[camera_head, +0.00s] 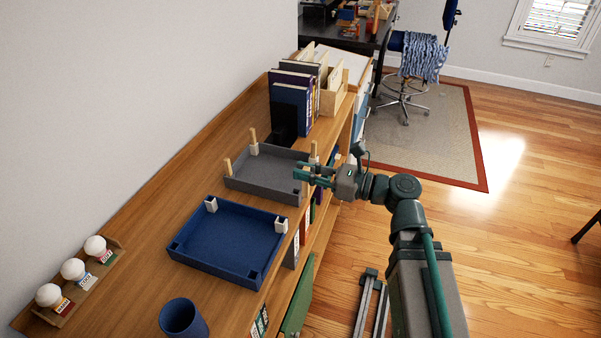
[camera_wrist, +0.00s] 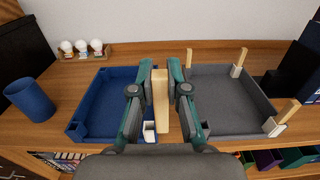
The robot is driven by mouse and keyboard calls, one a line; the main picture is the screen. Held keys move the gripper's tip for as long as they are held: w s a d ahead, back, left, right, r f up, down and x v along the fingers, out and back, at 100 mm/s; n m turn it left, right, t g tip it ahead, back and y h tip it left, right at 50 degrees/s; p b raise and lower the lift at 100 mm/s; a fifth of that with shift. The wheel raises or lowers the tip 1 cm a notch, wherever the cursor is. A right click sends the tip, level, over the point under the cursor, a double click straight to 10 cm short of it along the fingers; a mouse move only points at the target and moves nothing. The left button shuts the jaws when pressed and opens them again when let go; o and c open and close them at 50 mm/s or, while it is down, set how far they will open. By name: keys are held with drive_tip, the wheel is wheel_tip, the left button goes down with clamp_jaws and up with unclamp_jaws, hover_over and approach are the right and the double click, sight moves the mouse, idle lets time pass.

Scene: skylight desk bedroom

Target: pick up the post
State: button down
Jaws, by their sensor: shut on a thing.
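My gripper (camera_wrist: 160,88) is shut on a light wooden post (camera_wrist: 160,105), which shows between its fingers in the wrist view. In the head view my gripper (camera_head: 303,172) is at the front edge of the grey tray (camera_head: 262,183), and its fingers largely hide the held post. I cannot tell whether the post's lower end touches anything. Three other posts stand at the grey tray's corners: one at the back left (camera_wrist: 189,57), one at the back right (camera_wrist: 244,57) and one at the front right (camera_wrist: 288,110).
A blue tray (camera_head: 200,264) with white corner sockets lies beside the grey tray. Open floor (camera_head: 480,245) lies to the right.

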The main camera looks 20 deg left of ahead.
drive_tip(key=b, duration=0.2)
drive_tip(key=shift+f+b, duration=0.35)
drive_tip(key=shift+f, duration=0.05)
drive_tip(key=shift+s+d+r+b, duration=1.2)
drive_tip(key=shift+s+b, duration=0.3)
drive_tip(key=shift+b, duration=2.05)
drive_tip(key=w+d+f+m+t+h, duration=0.1)
drive_tip(key=w+d+f+m+t, duration=0.15)
drive_tip(key=w+d+f, duration=0.35)
drive_tip(key=w+d+f+m+t, duration=0.1)
drive_tip(key=w+d+f+t, duration=0.25)
drive_tip(key=d+f, duration=0.45)
drive_tip(key=w+d+f+m+t+h, duration=0.1)
drive_tip(key=d+f+m+t+h, duration=0.1)
drive_tip(key=d+f, duration=1.4)
drive_tip(key=shift+w+f+m+t, duration=0.35)
drive_tip(key=shift+f+m+t, duration=0.2)
drive_tip(key=shift+f+t, duration=0.2)
